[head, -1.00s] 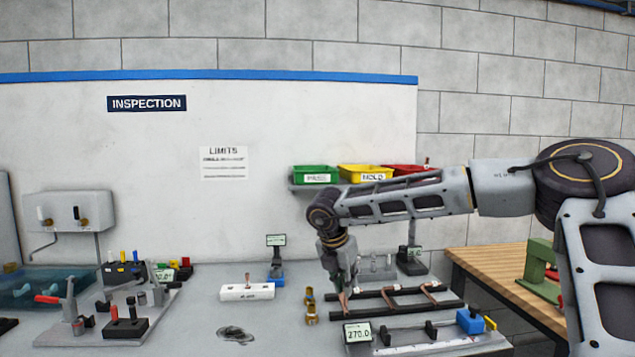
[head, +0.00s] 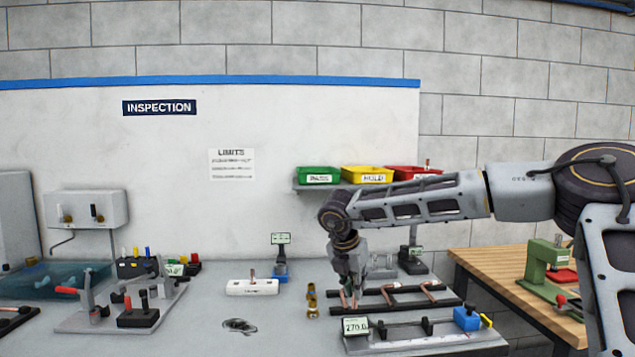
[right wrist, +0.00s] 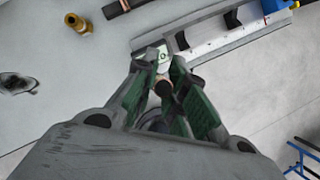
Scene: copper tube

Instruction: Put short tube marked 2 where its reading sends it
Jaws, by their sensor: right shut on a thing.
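My right gripper (head: 352,292) is shut on a copper tube, seen as a tan-brown round end (right wrist: 163,87) between its green fingers in the right wrist view. It is by the left end of a rack of black rails (head: 445,303), behind the gauge display (head: 355,326), which reads about 270.0. Other bent copper tubes (head: 430,291) lie across the rails. No number mark is readable on the held tube. A green bin (head: 317,175), a yellow HOLD bin (head: 367,174) and a red bin (head: 415,171) stand on a wall shelf. My left gripper is not in view.
The gauge rail (head: 420,342) with a blue block (head: 467,318) is in front of the rack. A brass fitting (head: 312,301) stands left of the gripper. A white block (head: 252,287) holds an upright copper piece. The grey bench is clear around the dark coil (head: 240,325).

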